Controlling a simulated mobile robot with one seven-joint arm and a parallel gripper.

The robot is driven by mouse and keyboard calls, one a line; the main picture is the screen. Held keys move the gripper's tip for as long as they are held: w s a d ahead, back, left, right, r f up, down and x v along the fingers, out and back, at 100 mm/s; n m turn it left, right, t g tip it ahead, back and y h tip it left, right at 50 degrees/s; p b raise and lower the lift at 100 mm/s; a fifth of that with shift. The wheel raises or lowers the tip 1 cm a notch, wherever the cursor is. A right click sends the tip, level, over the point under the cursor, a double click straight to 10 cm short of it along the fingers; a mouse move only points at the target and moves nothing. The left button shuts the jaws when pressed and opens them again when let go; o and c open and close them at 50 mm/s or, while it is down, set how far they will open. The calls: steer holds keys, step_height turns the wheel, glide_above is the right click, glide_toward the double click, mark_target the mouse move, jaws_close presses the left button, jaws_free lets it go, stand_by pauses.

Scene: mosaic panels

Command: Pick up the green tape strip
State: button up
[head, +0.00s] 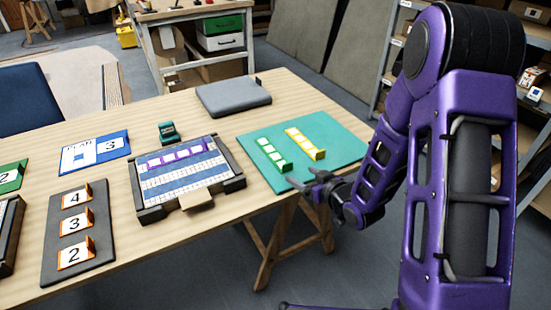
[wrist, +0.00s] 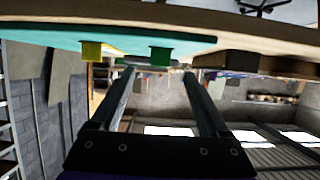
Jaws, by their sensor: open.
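The green tape strip (head: 272,155), with white squares and a raised green end tab, lies on the teal mat (head: 252,138) at the table's right end. A similar yellow strip (head: 305,144) lies to its right. My gripper (head: 304,181) is open and empty at the mat's near edge, just past the strip's near end. In the wrist view, which appears upside down, the fingers (wrist: 158,72) are apart. The green tab (wrist: 159,54) shows beyond the tips, between them, and a yellow tab (wrist: 91,50) is to the left.
A dark-framed mosaic panel (head: 140,196) with a purple strip (head: 176,157) lies left of the mat. A teal block (head: 168,132) and a grey case (head: 232,96) are behind. A black board (head: 52,246) with numbered cards lies at the left. The mat's right side is bare.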

mark_target(288, 166)
steer(key=x, duration=0.7)
steer(key=shift+w+a, duration=0.15)
steer(key=shift+a, duration=0.05)
steer(key=shift+r, duration=0.1)
steer(key=shift+c, duration=0.3)
jaws_close()
